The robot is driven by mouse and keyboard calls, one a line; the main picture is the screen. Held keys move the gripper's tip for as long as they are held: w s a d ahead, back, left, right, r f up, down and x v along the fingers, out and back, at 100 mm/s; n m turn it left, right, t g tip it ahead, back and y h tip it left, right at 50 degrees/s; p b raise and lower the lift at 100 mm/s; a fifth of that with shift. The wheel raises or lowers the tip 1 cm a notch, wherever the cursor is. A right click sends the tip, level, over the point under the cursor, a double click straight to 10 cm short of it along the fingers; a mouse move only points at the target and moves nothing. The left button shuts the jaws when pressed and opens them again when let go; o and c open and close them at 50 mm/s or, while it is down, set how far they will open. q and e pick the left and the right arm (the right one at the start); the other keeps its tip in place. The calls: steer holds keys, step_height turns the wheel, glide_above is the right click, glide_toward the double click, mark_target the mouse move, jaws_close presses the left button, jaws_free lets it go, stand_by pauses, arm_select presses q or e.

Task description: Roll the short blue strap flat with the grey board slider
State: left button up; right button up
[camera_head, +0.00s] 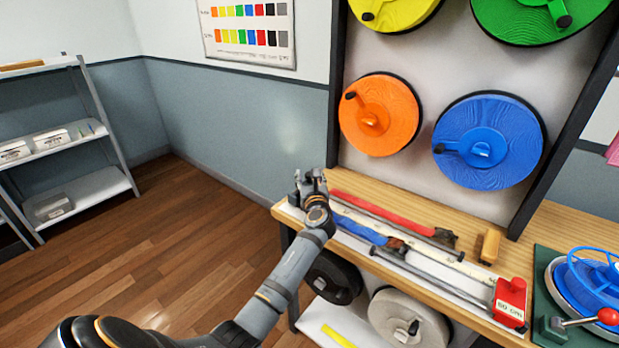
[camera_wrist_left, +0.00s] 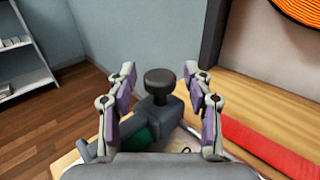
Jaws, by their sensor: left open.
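The short blue strap (camera_head: 360,231) lies lengthwise on the bench, with a brownish-dark end piece (camera_head: 393,246) at its right end. Its left end is hidden behind my left arm. My left gripper (camera_head: 309,182) is open at the left end of the bench; its spread fingers also show in the left wrist view (camera_wrist_left: 158,76). Between and beyond the fingers is a grey fitting with a dark round knob (camera_wrist_left: 159,82) and a green part; I cannot tell whether it is the grey board slider. My fingers appear apart from the knob. My right gripper is out of view.
A red strap (camera_head: 385,212) lies behind the blue one. A grey rod (camera_head: 430,269) runs in front to a red block (camera_head: 510,299) marked 60 cm. A wooden block (camera_head: 490,246) stands right. Orange (camera_head: 392,126) and blue (camera_head: 505,125) reels hang behind.

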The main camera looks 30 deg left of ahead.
arm_select(q)
jaws_close()
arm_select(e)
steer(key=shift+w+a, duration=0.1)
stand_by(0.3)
arm_select(q)
steer(key=shift+d, duration=0.15)
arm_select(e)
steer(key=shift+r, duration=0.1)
